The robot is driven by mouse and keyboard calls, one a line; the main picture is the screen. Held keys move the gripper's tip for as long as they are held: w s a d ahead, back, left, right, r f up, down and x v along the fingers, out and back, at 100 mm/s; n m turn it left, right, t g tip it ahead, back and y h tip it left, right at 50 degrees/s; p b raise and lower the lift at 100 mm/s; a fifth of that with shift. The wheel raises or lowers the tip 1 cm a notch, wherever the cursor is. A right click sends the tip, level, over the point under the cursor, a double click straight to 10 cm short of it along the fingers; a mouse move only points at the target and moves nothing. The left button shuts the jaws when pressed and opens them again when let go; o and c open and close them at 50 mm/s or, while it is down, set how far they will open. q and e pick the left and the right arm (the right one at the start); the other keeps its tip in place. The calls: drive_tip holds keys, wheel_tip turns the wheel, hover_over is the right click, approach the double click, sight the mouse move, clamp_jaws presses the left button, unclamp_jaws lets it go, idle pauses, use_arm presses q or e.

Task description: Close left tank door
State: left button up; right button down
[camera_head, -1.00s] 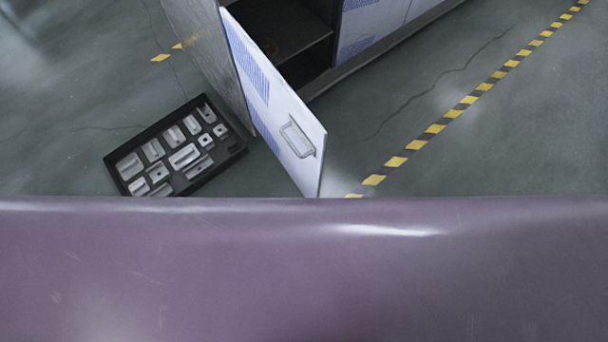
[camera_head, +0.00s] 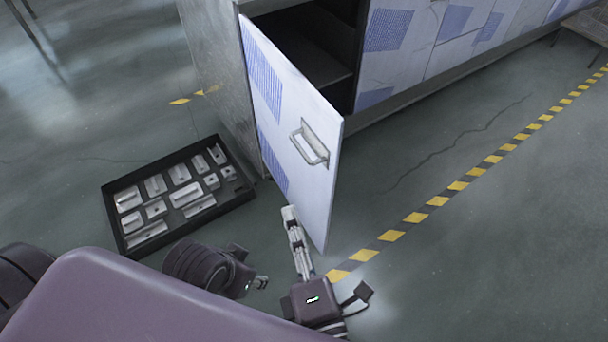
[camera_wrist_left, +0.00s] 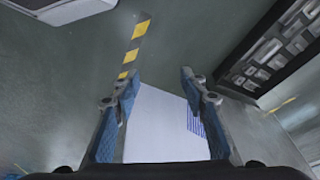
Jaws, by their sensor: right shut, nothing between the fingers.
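The left tank door (camera_head: 318,190) is a white panel with blue hatched patches and a grey handle (camera_head: 310,146). It stands swung open from the cabinet, its free edge toward me. My right gripper (camera_head: 291,215) is shut and empty, its fingers pointing up the picture in front of the door's lower part; I cannot tell whether it touches. My left gripper (camera_head: 250,267) is low and left of the right one, partly hidden by my body. The left wrist view shows its fingers (camera_wrist_left: 158,82) spread, with the white door panel (camera_wrist_left: 160,125) showing between and beyond them.
A black tray (camera_head: 112,222) of several metal parts lies on the floor left of the door. The cabinet (camera_head: 215,80) has a dark open compartment (camera_head: 300,50) behind the door. Yellow-black floor tape (camera_head: 437,201) runs diagonally at right, with clear floor around it.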

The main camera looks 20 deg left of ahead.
use_arm(q)
wheel_tip(320, 180, down, 15)
drive_tip(key=g+p, duration=0.1)
drive_tip(key=p, duration=0.4)
drive_tip(key=shift+w+d+r, duration=0.15)
drive_tip(key=shift+w+r, duration=0.05)
use_arm(e)
drive_tip(key=w+a+r, duration=0.1)
drive_tip(key=w+a, duration=0.1)
drive_tip(key=w, duration=0.8)
drive_tip(key=shift+w+a, duration=0.3)
drive_tip(key=shift+w, duration=0.05)
